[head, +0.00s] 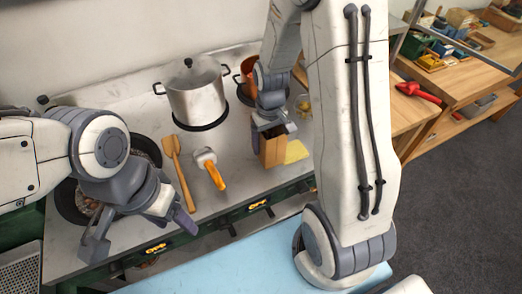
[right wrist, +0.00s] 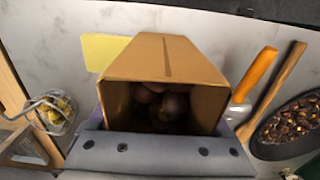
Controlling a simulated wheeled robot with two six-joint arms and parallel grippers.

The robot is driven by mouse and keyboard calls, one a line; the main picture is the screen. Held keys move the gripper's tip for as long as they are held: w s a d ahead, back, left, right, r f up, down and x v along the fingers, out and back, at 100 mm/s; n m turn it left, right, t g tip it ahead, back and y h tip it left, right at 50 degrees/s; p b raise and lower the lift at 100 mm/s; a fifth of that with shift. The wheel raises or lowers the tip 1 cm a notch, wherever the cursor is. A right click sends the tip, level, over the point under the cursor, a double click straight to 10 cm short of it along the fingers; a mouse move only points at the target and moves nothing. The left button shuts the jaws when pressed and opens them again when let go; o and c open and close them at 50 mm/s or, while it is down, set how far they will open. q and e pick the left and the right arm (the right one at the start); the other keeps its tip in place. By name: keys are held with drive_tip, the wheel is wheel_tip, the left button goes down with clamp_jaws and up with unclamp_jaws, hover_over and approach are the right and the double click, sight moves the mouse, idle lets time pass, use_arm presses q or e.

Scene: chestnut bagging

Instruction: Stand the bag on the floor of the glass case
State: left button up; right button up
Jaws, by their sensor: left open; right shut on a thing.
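The brown paper bag (head: 273,151) is held upright by my right gripper (head: 272,126) above the steel worktop, near a yellow cloth. In the right wrist view the bag (right wrist: 165,55) has its mouth open toward the camera, with dark round chestnuts (right wrist: 165,105) inside. My right gripper is shut on the bag; its fingertips are mostly hidden. My left gripper (head: 140,233) is open and empty at the front left of the worktop, beside the pan. A thin-framed clear panel (head: 402,30) shows at the upper right; I cannot tell whether it belongs to the glass case.
A pan of chestnuts (head: 67,208), a wooden spatula (head: 177,168), an orange-handled tool (head: 213,169), a steel pot (head: 196,96) and a copper pot (head: 248,73) crowd the worktop. The yellow cloth (head: 296,151) lies by the bag. A wooden bench (head: 455,75) holds boxes at right.

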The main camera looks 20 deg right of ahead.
drive_tip(key=shift+w+a+f, duration=0.25)
drive_tip(key=shift+a+f, duration=0.05)
drive_tip(key=shift+a, duration=0.15)
drive_tip(key=shift+w+a+f, duration=0.2)
drive_tip(key=shift+a+f, duration=0.05)
drive_tip(key=shift+a, duration=0.2)
drive_tip(key=shift+w+f+p, duration=0.1)
drive_tip(key=shift+f+p, duration=0.35)
drive_tip(key=shift+f, duration=1.65)
drive_tip(key=shift+f, duration=0.2)
drive_tip(key=o, duration=1.5)
drive_tip(key=shift+c, duration=0.2)
drive_tip(key=shift+r, duration=0.15)
